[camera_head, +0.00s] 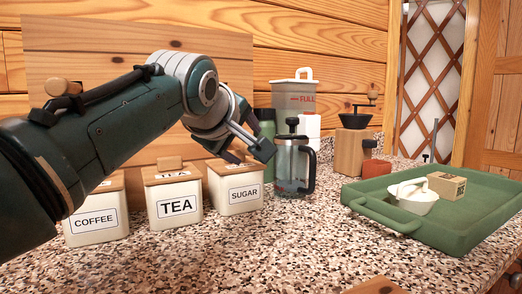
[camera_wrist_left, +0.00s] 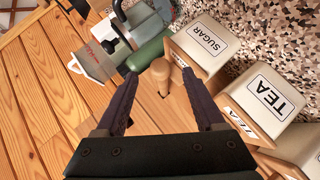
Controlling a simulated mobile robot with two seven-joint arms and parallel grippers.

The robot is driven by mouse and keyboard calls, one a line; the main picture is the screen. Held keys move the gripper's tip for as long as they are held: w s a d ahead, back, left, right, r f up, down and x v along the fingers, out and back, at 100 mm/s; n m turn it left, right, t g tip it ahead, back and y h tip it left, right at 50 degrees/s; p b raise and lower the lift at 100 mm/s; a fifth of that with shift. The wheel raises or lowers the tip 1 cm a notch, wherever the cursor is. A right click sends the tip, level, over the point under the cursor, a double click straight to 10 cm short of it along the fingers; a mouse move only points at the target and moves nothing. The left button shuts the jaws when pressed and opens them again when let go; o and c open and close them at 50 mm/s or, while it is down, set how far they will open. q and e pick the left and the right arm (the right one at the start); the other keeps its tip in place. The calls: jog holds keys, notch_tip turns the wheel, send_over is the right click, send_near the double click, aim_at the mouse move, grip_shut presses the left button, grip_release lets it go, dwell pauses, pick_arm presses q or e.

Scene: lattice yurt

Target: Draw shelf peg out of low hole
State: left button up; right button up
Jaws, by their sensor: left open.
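A wooden board (camera_head: 140,45) stands upright behind the canisters, against the log wall. A round-ended wooden peg (camera_wrist_left: 161,71) shows in the left wrist view, sticking out from the board between and beyond my fingertips. In the head view this low peg is hidden behind my left gripper. Another wooden peg (camera_head: 60,86) sticks out of the board at upper left, partly behind my arm. My left gripper (camera_head: 249,152) is open above the sugar canister; its two fingers also show in the left wrist view (camera_wrist_left: 163,82), apart and empty. My right gripper is not in view.
Coffee (camera_head: 96,218), tea (camera_head: 175,198) and sugar (camera_head: 237,187) canisters stand in front of the board. A French press (camera_head: 293,165) and a green bottle (camera_head: 267,128) stand close right of my gripper.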

pick_arm(q)
jog(key=shift+b+x, duration=0.65)
jog(key=shift+x, duration=0.7)
jog(key=shift+c, duration=0.4)
jog(key=shift+f, duration=0.1)
grip_shut()
jog(key=s+d+p, duration=0.5)
jog(key=s+p, duration=0.4)
jog(key=p, duration=0.1)
jog(key=shift+s+d, duration=0.15)
jog(key=shift+d, duration=0.25)
dwell(0.5)
jog(key=shift+p, duration=0.3)
